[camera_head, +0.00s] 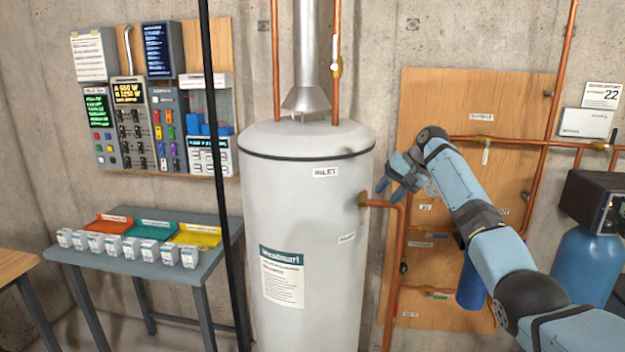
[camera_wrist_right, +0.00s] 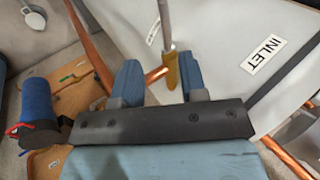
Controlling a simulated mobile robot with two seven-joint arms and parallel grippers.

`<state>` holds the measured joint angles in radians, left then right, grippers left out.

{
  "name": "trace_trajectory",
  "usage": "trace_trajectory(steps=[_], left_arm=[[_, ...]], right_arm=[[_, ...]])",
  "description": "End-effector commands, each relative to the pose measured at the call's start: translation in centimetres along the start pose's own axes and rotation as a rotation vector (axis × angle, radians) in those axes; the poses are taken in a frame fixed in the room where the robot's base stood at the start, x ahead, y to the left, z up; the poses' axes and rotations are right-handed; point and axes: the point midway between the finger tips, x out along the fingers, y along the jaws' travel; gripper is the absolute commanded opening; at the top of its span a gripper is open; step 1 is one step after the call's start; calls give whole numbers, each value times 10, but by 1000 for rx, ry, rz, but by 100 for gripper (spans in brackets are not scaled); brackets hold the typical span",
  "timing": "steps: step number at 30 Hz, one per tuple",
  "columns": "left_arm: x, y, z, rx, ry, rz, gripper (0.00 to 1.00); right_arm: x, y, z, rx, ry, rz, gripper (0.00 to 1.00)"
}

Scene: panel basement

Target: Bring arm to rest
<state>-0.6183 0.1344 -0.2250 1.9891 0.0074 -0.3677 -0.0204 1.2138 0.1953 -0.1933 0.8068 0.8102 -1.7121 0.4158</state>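My right arm reaches in from the lower right in the head view. My right gripper (camera_head: 392,183) is raised in front of the wooden pipe board, close to the right side of the white water heater (camera_head: 300,215). In the right wrist view the two blue fingers of the gripper (camera_wrist_right: 159,72) stand apart, with nothing held between them. Beyond them show the brass fitting (camera_wrist_right: 172,72) and the heater's INLET label (camera_wrist_right: 263,54). I cannot tell the exact gap between fingers and fitting. My left gripper is not in view.
A copper pipe (camera_head: 397,262) runs down beside the heater. The wooden board (camera_head: 440,95) carries more pipes. A blue tank (camera_head: 585,265) stands at the right. A grey table (camera_head: 215,262) with coloured trays and several small boxes stands at the left. A thin black post (camera_head: 219,150) rises before it.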

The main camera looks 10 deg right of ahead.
Motion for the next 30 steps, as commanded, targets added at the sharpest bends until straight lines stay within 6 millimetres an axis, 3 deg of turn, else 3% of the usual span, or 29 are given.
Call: trace_trajectory(steps=[5, 8, 15, 22, 26, 30], left_arm=[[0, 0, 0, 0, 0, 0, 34], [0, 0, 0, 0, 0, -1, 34], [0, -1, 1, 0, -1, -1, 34], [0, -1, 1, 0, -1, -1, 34], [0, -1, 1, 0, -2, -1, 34], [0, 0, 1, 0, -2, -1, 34]], right_arm=[[89, 52, 23, -31, 61, 48, 39], [145, 88, 47, -68, 117, 80, 39], [253, 164, 130, -185, 246, 143, 39], [317, 221, 237, -317, 361, 186, 39], [336, 244, 304, -395, 424, 200, 39], [342, 261, 378, -481, 493, 212, 39]])
